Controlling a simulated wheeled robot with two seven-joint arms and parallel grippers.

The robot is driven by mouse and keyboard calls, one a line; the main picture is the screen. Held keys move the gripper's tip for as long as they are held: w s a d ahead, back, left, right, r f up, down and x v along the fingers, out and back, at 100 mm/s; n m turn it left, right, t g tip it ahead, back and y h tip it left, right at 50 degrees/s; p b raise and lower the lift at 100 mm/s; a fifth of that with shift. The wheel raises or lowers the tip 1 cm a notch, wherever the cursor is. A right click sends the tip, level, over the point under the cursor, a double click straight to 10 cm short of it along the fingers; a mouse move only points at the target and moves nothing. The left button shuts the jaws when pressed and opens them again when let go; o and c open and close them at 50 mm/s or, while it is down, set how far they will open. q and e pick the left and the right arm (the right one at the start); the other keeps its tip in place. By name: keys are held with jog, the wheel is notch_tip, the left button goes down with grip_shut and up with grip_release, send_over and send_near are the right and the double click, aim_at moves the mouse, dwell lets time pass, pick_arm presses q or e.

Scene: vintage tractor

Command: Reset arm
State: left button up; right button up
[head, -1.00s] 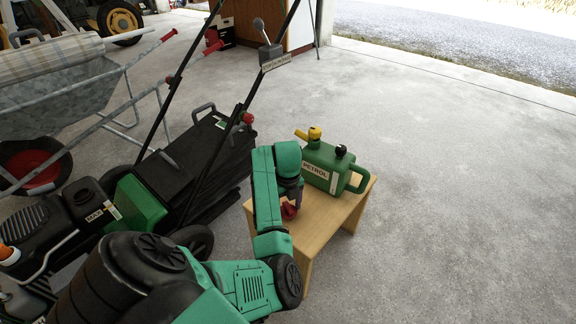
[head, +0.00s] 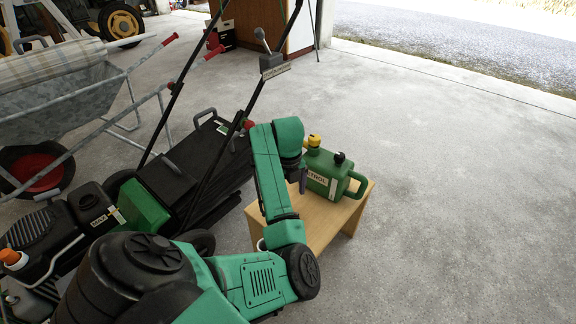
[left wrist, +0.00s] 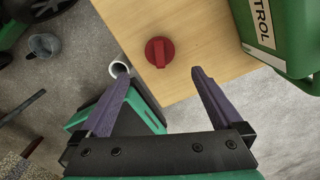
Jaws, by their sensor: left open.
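My left arm comes in from the bottom left of the head view. Its gripper (head: 303,182) is beside the petrol can, mostly hidden by my wrist. In the left wrist view the gripper (left wrist: 160,78) is open, its two dark purple fingers apart with nothing between them. A round red cap (left wrist: 159,52) lies on the wooden stool (left wrist: 120,20) just beyond the fingertips; my arm hides it in the head view. The green petrol can (head: 328,176) stands upright on the stool (head: 325,222). My right gripper is not in view.
A lawnmower (head: 140,205) stands close to the left of my arm, its handle rising behind. A wheelbarrow (head: 62,95) is farther left. A white ring-shaped thing (left wrist: 119,68) is by the stool's edge. Open concrete floor (head: 460,200) lies to the right.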

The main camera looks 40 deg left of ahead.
pick_arm(q)
notch_tip(320, 180, up, 2)
jog(key=shift+r, duration=0.2)
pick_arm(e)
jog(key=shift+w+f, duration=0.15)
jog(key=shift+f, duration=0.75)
